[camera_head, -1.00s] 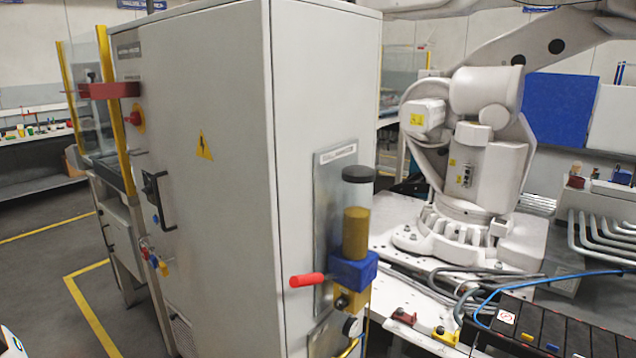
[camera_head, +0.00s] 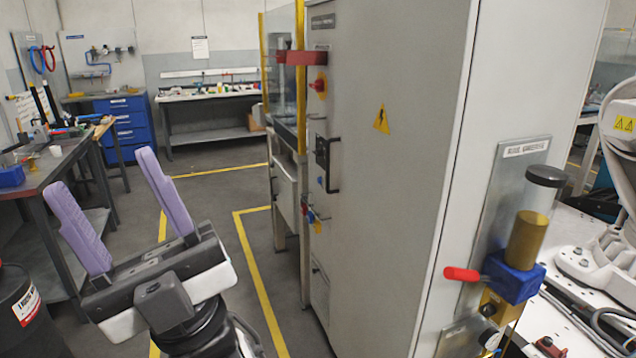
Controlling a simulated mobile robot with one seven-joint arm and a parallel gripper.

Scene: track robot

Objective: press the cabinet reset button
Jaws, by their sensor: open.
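A tall grey cabinet (camera_head: 405,190) stands right of centre, its door face turned to the left. On that door are a red knob on a yellow plate (camera_head: 319,85), a black handle (camera_head: 328,165) and a small blue round part (camera_head: 320,181). Below them hang small red and blue parts (camera_head: 311,214). I cannot tell which of these is the reset button. My gripper (camera_head: 155,172) is at the lower left with two purple fingers spread apart. It is open and empty, well left of the cabinet and touching nothing.
A red bracket (camera_head: 305,58) juts from the cabinet's upper door edge. A dispenser with a red lever (camera_head: 462,274) is on its side. A workbench (camera_head: 50,165) and a dark drum (camera_head: 25,312) stand at left. Yellow-marked floor (camera_head: 250,260) lies clear between gripper and cabinet.

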